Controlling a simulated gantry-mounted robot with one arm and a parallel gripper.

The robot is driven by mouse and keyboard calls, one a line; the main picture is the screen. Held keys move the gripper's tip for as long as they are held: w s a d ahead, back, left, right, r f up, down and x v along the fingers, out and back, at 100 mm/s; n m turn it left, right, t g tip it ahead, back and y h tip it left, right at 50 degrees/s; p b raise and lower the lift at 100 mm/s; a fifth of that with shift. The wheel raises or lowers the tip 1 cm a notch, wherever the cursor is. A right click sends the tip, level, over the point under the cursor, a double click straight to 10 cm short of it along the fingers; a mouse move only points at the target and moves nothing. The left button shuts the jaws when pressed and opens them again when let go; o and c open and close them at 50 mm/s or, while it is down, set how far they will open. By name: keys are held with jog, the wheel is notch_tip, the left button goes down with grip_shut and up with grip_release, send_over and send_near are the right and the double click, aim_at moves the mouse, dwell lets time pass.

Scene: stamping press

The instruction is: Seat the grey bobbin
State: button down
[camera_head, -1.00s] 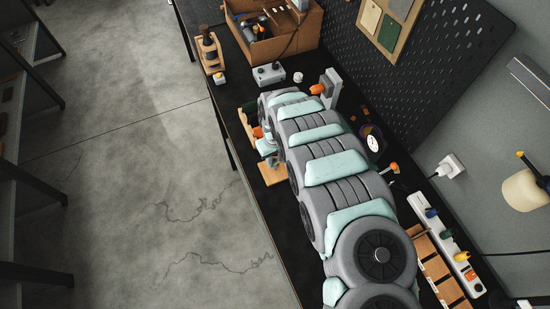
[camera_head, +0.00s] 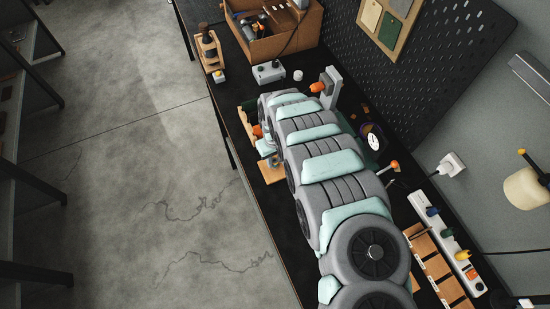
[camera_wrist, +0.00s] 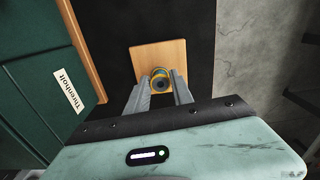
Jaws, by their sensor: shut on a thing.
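In the wrist view my gripper (camera_wrist: 161,82) is shut on a small round bobbin (camera_wrist: 160,83), seen end-on with a dark centre and yellow and bluish rings. Its grey colour is hard to make out. Behind it is a square wooden plate (camera_wrist: 148,56), and the bobbin overlaps the plate's near edge in the picture. I cannot tell whether the two touch. In the head view the wooden plate (camera_head: 270,176) shows beside my arm, with my gripper (camera_head: 267,150) just above it. The bobbin is not clear there, and my arm hides much of the bench.
A dark green labelled case (camera_wrist: 45,90) stands left of the plate in the wrist view. A power strip (camera_head: 445,245) lies at right.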

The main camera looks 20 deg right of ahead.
jog(key=shift+f+b, duration=0.6)
jog(key=shift+f, duration=0.5)
jog(key=shift+f, duration=0.1)
jog(key=c, duration=1)
grip_release()
jog(key=shift+c, duration=0.2)
notch_tip(320, 180, up, 11)
